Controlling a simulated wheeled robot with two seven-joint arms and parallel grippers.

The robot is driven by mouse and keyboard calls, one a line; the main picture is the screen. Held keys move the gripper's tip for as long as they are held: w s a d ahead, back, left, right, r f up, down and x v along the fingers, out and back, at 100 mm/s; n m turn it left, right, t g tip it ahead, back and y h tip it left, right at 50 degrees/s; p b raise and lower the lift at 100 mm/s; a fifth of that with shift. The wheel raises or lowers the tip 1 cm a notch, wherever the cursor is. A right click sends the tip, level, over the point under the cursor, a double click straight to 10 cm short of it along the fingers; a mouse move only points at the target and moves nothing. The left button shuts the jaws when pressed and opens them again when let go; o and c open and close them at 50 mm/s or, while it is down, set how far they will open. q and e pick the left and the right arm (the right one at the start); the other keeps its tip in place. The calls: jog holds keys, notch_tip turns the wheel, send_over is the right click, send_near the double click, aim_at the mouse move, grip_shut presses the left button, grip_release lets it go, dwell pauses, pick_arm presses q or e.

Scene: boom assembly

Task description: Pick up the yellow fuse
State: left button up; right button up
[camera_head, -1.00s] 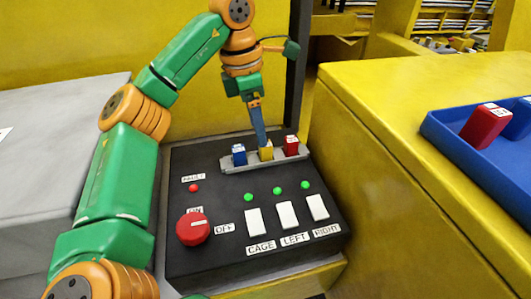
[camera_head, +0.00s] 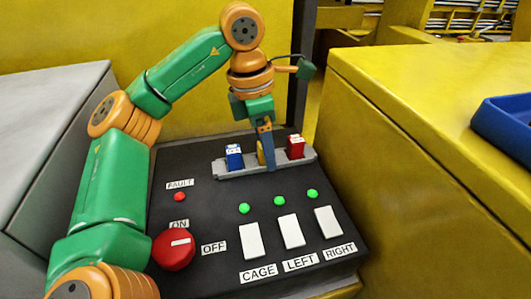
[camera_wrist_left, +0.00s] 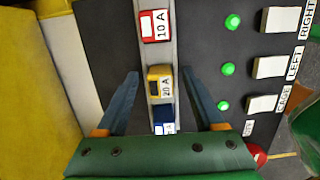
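The yellow fuse (camera_head: 261,153) stands upright in the grey fuse holder (camera_head: 222,173), between the blue fuse and the red fuse. A finger partly hides it in the head view. In the left wrist view the yellow fuse (camera_wrist_left: 159,83), labelled 20 A, shows between the two blue fingers. My left gripper (camera_head: 266,152) points down over the holder. In the left wrist view my left gripper (camera_wrist_left: 160,73) is open, with a gap on each side of the fuse. My right gripper is in neither view.
The blue fuse (camera_head: 234,156) and the red fuse (camera_head: 296,146) stand close on either side. The black panel carries a red knob (camera_head: 173,250), white switches (camera_head: 291,231) and lit green lamps. A blue tray (camera_head: 503,128) sits on the yellow cabinet at right.

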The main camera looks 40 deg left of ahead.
pick_arm(q)
jog(key=shift+w+a, duration=0.1)
jog(key=c, duration=0.4)
grip_shut()
jog(key=shift+s, duration=0.2)
jog(key=shift+w+r, duration=0.1)
